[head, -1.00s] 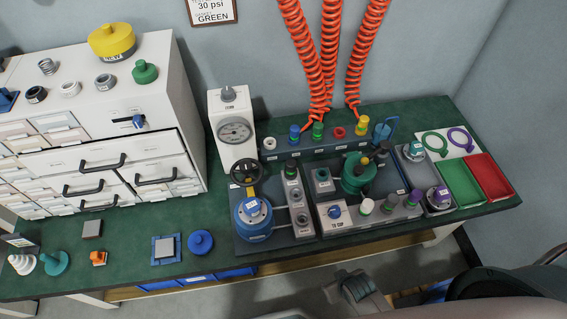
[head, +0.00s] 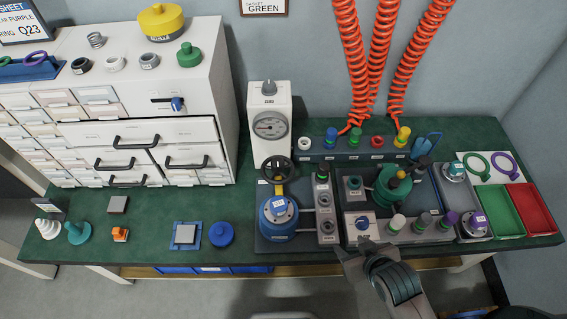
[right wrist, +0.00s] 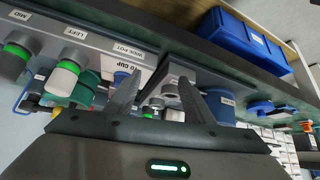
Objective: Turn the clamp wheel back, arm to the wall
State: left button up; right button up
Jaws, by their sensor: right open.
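The black clamp wheel (head: 277,170) stands at the back of the test station on the green bench, in front of the white gauge box (head: 269,127). A yellow arm (head: 279,188) shows just below the wheel, above the blue pot (head: 278,220) with a label on top. My right gripper (head: 358,251) is at the bench's front edge, right of the pot and well away from the wheel. Its two fingers are apart and empty in the right wrist view (right wrist: 158,95). The wheel cannot be made out in that view. My left gripper is out of view.
Right of the pot stand a row of valves (head: 325,205) and a panel with a green vessel (head: 391,190). Green (head: 502,209) and red (head: 533,206) trays lie at the right. Red coiled hoses (head: 383,60) hang behind. Drawers stand left.

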aim_at(283, 167)
jog(key=w+a+r+t+y, duration=0.1)
jog(key=w, duration=0.1)
jog(key=w+a+r+n+t+y, duration=0.1)
jog(key=w, duration=0.2)
jog(key=w+a+t+y, duration=0.1)
jog(key=w+a, duration=0.1)
jog(key=w, duration=0.1)
jog(key=shift+a+r+n+t, duration=0.1)
jog(key=shift+r+n+t, duration=0.2)
jog(key=shift+r+n, duration=0.1)
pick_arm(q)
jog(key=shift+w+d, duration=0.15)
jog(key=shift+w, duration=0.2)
pick_arm(e)
notch_tip(283, 167, up, 6)
jog(key=w+a+n+t+y, duration=0.1)
jog(key=n+y, duration=0.3)
jog(key=y, duration=0.4)
jog(key=shift+w+a+f+y, duration=0.2)
jog(key=shift+w+a+y, duration=0.15)
jog(key=shift+a, duration=0.3)
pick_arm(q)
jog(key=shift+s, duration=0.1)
pick_arm(e)
jog(key=shift+w+a, duration=0.1)
jog(key=shift+w, duration=0.05)
